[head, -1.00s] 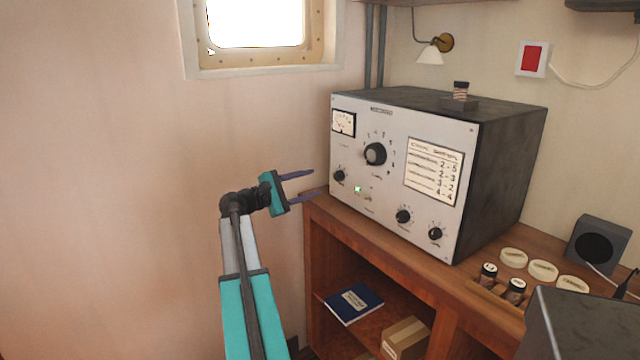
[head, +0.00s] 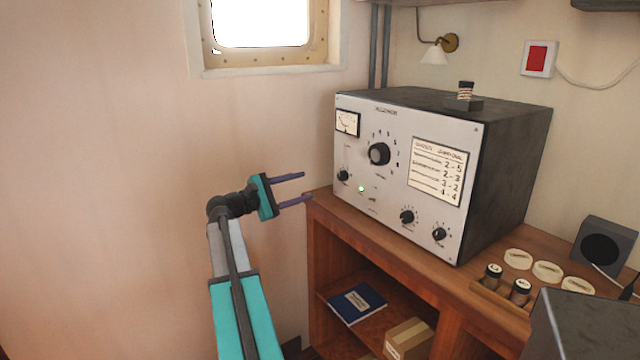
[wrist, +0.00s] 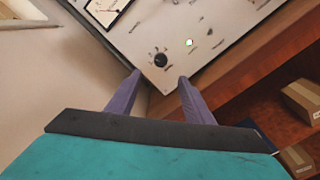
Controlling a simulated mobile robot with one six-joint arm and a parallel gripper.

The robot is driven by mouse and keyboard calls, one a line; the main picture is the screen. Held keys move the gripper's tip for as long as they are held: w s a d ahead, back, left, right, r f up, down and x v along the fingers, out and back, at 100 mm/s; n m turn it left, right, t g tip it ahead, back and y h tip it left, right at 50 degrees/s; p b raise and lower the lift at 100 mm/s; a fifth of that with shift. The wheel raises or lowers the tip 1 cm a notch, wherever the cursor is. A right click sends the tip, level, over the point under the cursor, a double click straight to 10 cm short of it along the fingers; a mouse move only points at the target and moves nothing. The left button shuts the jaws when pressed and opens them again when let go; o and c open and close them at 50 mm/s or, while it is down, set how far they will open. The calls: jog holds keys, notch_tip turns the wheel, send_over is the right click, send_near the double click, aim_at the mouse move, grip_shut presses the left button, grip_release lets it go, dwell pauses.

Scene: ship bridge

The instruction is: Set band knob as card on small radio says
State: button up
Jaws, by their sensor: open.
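A radio (head: 362,213) with a pale front panel and dark case stands on the wooden desk. A large black knob (head: 379,153) with numbers around it sits at the panel's upper middle. Smaller black knobs sit at lower left (head: 343,175) and lower right (head: 407,216), (head: 439,234). A card (head: 437,171) on the panel lists number pairs; its words are too small to read. My gripper (head: 308,187) is open and empty, left of the radio. In the wrist view, its fingers (wrist: 158,88) point toward the panel's lower-left knob (wrist: 160,60), apart from it.
The desk (head: 330,207) has open shelves with a blue book (head: 357,303) and a cardboard box (head: 408,339). Jars (head: 520,292), pale round discs (head: 547,271) and a dark speaker (head: 603,246) stand to the right. A grey box (head: 585,325) fills the lower right corner.

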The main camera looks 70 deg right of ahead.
aim_at(340, 177)
jog(key=n+p, duration=0.3)
jog(key=p, duration=0.1)
jog(key=n+p, duration=0.3)
jog(key=p, duration=0.1)
jog(key=f+n+p, duration=0.1)
jog(key=n+p, duration=0.2)
jog(key=p, duration=0.2)
jog(key=shift+w+d, duration=0.15)
jog(key=shift+w, duration=0.05)
jog(key=shift+n+p, duration=0.3)
jog(key=shift+p, duration=0.35)
jog(key=p, duration=0.3)
jog(key=shift+s+r, duration=0.15)
jog(key=shift+r, duration=0.15)
jog(key=p+x, duration=0.5)
jog(key=x, duration=0.8)
jog(key=shift+s+d, duration=0.15)
jog(key=shift+d, duration=0.1)
jog(key=c, duration=1)
